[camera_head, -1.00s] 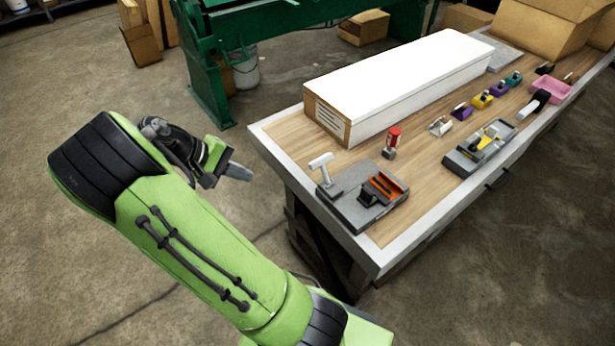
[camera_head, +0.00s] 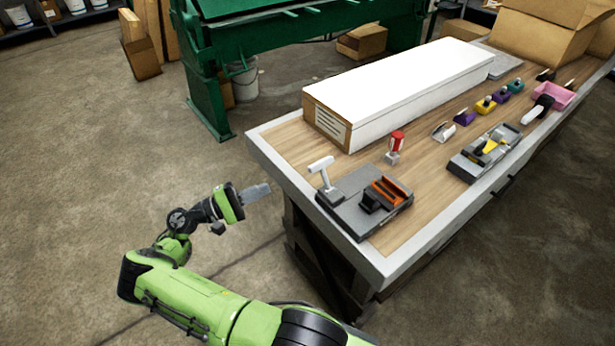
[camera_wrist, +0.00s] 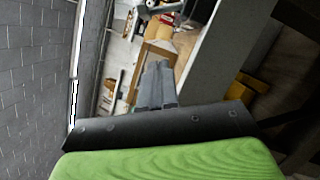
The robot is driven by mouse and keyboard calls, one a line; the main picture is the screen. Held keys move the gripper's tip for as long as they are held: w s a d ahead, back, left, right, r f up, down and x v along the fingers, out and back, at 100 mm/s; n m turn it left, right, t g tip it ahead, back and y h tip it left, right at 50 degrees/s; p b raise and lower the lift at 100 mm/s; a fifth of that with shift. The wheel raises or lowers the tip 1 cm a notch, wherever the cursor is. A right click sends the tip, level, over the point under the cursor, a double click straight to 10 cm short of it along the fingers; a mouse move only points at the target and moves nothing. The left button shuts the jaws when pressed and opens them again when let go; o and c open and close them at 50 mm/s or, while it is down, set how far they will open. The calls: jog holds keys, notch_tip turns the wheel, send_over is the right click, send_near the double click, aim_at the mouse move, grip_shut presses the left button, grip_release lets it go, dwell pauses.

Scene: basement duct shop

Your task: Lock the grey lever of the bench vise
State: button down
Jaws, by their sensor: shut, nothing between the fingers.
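The bench vise (camera_head: 383,196) with orange jaw faces sits on a dark grey base plate (camera_head: 350,218) at the near left corner of the workbench. A light grey T-shaped lever (camera_head: 322,174) stands upright on the left of the same plate. My gripper (camera_head: 268,188) is off the bench's left edge, apart from the lever and the vise. Its grey fingers are together and empty. In the wrist view the closed fingers (camera_wrist: 158,70) point toward the bench edge, and part of a light grey bar, probably the lever, shows at the top.
The workbench (camera_head: 268,150) has a pale raised rim. A long white box (camera_head: 400,85) lies on it behind the vise. A green machine (camera_head: 205,100) stands behind; open floor lies left.

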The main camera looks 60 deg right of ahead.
jog(key=p, duration=0.1)
send_near(325, 178)
jog(key=shift+s+d+r, duration=0.2)
jog(key=shift+s+d, duration=0.2)
jog(key=shift+d, duration=0.65)
jog(key=shift+s+d+r, duration=0.25)
jog(key=shift+s+d, duration=0.1)
jog(key=shift+d, duration=0.7)
jog(key=shift+s+d+r, duration=0.2)
jog(key=shift+s+d, duration=0.2)
jog(key=shift+d, duration=0.65)
jog(key=shift+d, duration=0.1)
